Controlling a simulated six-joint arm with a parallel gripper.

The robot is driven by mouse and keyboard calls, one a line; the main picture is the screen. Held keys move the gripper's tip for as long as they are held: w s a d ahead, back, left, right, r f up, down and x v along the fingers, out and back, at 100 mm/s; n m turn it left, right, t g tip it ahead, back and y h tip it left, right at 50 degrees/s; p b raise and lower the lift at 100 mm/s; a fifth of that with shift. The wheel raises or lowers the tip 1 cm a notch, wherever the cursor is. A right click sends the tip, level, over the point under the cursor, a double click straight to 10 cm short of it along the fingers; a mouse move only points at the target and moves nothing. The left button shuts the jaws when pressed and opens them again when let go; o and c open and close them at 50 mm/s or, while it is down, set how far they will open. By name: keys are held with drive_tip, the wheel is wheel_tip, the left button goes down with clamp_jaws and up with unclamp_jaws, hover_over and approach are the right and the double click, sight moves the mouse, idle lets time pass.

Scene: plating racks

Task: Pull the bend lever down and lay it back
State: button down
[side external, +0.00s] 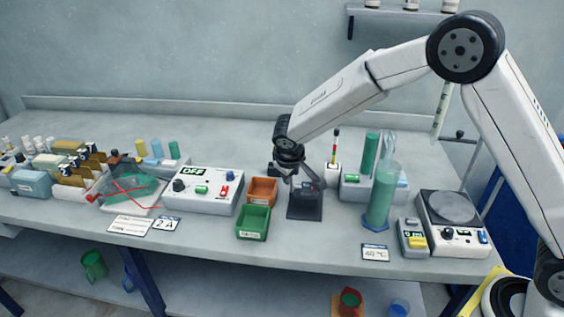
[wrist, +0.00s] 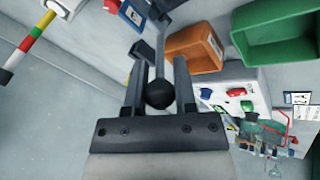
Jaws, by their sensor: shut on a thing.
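The bend lever shows in the wrist view as a dark bar with a round black ball knob (wrist: 160,95). The knob sits between the two fingers of my gripper (wrist: 160,82), which is shut on it. In the side view my gripper (side external: 303,184) points down just above the dark bending block (side external: 305,208) on the bench. The lever is mostly hidden there by my gripper, so its exact angle cannot be told.
An orange bin (side external: 262,190) and a green bin (side external: 253,222) stand just left of the block, with a power supply (side external: 202,188) beyond. A striped stick (side external: 335,147) on a white base and a tall green cylinder (side external: 382,192) stand to the right. Bare bench lies in front.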

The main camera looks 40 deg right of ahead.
drive_tip(key=shift+s+a+f+t+h, duration=0.9)
drive_tip(key=shift+f+t+h, duration=0.15)
drive_tip(key=shift+t+h, duration=0.2)
drive_tip(key=shift+s+a+f+t+h, duration=0.9)
drive_tip(key=shift+f+t+h, duration=0.15)
drive_tip(key=shift+t+h, duration=0.2)
drive_tip(key=shift+s+a+f, duration=0.2)
drive_tip(key=shift+f, duration=0.35)
drive_tip(key=shift+s+a+f, duration=0.15)
drive_tip(key=shift+f, duration=0.4)
drive_tip(key=shift+s+a+f, duration=0.1)
drive_tip(key=shift+s+f, duration=0.1)
drive_tip(key=shift+f, duration=0.65)
drive_tip(key=shift+c, duration=2)
unclamp_jaws()
drive_tip(key=shift+w, duration=0.1)
drive_tip(key=shift+r, duration=0.1)
drive_tip(key=shift+a+r, duration=0.1)
